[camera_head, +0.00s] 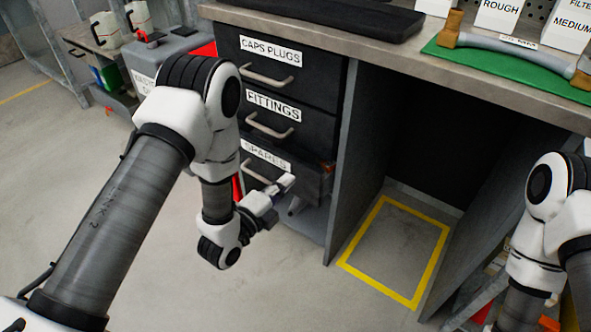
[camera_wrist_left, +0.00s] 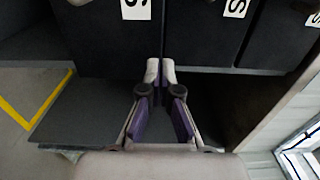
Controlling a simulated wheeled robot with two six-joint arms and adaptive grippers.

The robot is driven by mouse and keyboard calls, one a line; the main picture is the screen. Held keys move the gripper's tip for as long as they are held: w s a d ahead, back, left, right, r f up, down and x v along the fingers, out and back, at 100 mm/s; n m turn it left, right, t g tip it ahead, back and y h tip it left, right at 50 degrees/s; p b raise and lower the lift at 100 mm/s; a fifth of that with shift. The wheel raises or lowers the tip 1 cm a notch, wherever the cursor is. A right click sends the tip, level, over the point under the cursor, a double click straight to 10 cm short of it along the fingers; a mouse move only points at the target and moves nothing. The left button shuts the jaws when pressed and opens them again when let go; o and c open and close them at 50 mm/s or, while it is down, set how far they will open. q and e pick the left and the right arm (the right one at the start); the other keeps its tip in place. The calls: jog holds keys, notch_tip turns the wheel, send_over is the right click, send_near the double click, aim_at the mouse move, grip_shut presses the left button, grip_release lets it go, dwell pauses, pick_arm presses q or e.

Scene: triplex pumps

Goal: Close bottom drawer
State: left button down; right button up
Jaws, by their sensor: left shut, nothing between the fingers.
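The bottom drawer, labelled SPARES (camera_head: 314,180), is in the dark cabinet left of centre in the head view. It seems to stand out slightly from the drawers above. My left forearm and wrist hide part of its front and handle. My left gripper (camera_head: 289,182) is in front of the right part of this drawer, shut and empty. In the left wrist view, the shut fingertips (camera_wrist_left: 160,72) point at the drawer front (camera_wrist_left: 105,45) near its edge. I cannot tell whether they touch it. My right arm shows at the right edge; its gripper is out of frame.
The FITTINGS drawer (camera_head: 300,118) and CAPS PLUGS drawer (camera_head: 310,72) look shut above. A workbench top (camera_head: 330,35) covers the cabinet. An empty bay with a yellow floor outline (camera_head: 431,265) lies to the right. A waste bin (camera_head: 165,50) stands left.

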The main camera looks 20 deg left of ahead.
aim_at(302, 166)
pick_arm(q)
jog(key=b+x, duration=0.1)
jog(key=x, duration=0.3)
jog(key=shift+w, duration=0.15)
jog(key=shift+w+d, duration=0.1)
jog(key=shift+x, duration=1.2)
